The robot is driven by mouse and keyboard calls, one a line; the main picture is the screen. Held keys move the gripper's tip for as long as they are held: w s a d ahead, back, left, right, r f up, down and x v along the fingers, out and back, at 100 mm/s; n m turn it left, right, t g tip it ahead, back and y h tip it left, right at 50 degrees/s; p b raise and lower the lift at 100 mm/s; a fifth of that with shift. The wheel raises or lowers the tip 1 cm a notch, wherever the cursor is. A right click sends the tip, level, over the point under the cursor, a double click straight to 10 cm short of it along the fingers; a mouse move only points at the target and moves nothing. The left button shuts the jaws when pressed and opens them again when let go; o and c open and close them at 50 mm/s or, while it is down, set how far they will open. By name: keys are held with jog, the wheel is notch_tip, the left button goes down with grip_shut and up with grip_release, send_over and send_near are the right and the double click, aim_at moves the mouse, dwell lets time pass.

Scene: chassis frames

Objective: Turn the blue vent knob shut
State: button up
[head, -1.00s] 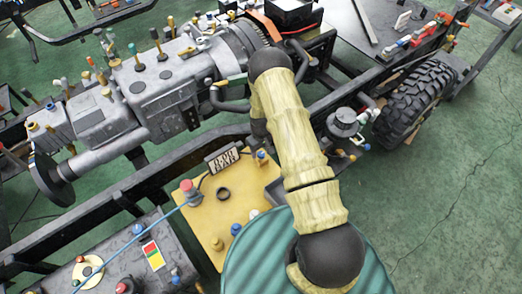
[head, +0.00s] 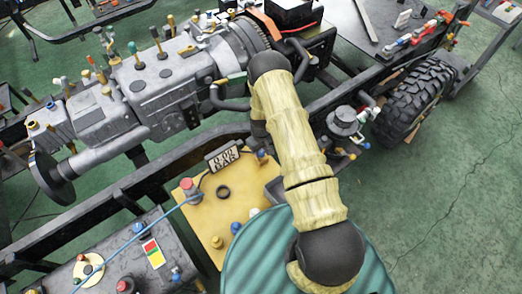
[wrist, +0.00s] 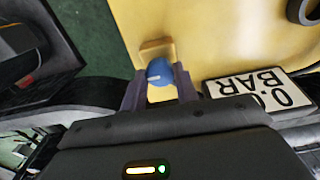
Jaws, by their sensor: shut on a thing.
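The blue vent knob (wrist: 160,73) shows in the wrist view with a pale mark on its face, on a small tan mount at the edge of a yellow panel (wrist: 215,40). My gripper (wrist: 160,77) has one dark finger on each side of the knob and is shut on it. In the head view a blue knob (head: 262,154) shows beside the pressure display (head: 222,157), partly close to my arm.
The yellow panel also carries a red button (head: 188,188), a black ring (head: 223,192) and other blue knobs (head: 236,228). A dark chassis rail (head: 130,205) runs behind it. A ribbed green drum (head: 250,255) stands in front. Green floor lies free at right.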

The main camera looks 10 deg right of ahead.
jog(key=shift+m+b, duration=0.3)
jog(key=m+b, duration=0.3)
jog(key=m, duration=0.1)
jog(key=shift+f, duration=0.15)
jog(key=m+b, duration=0.3)
jog(key=m, duration=0.1)
jog(key=shift+m, duration=0.4)
jog(key=m+b, duration=0.1)
jog(key=m, duration=0.3)
jog(key=shift+a+m, duration=0.1)
jog(key=shift+m, duration=0.2)
jog(key=shift+r+m+b, duration=0.2)
jog(key=shift+m+b, duration=0.35)
jog(key=shift+m, duration=1.35)
jog(key=shift+w, duration=0.1)
jog(key=o, duration=1)
